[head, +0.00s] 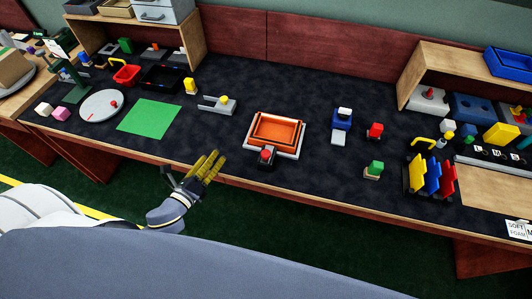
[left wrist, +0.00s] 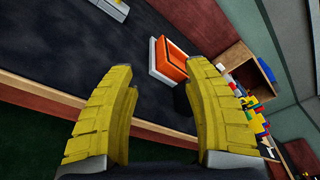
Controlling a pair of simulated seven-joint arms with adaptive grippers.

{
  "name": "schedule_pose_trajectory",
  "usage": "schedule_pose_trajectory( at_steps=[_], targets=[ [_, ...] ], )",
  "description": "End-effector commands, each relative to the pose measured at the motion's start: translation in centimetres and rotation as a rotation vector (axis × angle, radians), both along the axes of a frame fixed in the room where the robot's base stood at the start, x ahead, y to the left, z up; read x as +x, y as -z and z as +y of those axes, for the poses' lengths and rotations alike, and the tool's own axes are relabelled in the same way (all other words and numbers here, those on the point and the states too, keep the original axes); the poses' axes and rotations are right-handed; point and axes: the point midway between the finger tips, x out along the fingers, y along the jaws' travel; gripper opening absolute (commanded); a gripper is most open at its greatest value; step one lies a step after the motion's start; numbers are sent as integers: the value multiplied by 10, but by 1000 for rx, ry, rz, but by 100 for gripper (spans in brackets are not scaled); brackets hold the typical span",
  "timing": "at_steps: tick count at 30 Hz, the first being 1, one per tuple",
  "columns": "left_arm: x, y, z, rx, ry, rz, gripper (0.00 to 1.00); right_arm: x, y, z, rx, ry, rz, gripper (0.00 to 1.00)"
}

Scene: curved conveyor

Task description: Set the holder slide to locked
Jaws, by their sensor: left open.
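An orange tray (head: 277,130) sits in a pale frame (head: 255,151) mid-table in the head view, with a red-topped black knob (head: 266,155) at its front. A grey rail piece with a yellow knob (head: 223,99) lies to its left. I cannot tell for sure which of these is the holder slide, and no lock marking is readable. My left gripper (head: 214,160) is open and empty by the table's front edge, left of the tray. In the left wrist view, the orange tray (left wrist: 173,60) shows beyond the open yellow fingers (left wrist: 165,85). My right gripper is not in view.
A green mat (head: 150,116) and a round grey plate (head: 102,105) lie on the left.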

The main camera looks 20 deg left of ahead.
Motion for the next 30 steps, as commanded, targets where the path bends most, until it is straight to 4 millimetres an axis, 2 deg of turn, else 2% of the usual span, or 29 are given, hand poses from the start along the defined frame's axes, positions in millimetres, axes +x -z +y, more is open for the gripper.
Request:
schedule_pose_trajectory(
  at_steps=[6, 12, 22, 26, 30],
  targets=[
    [-7, 0, -19, 340, 282, -177, 50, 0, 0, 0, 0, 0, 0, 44],
    [-24, 6, -31, 562, 486, -330, 50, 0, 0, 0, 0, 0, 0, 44],
    [-42, 12, -38, 705, 631, -456, 50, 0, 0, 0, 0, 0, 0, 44],
    [-38, 12, -44, 711, 638, -465, 50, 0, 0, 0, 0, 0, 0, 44],
    [-24, 11, -57, 710, 637, -467, 50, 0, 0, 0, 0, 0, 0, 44]
  ],
)
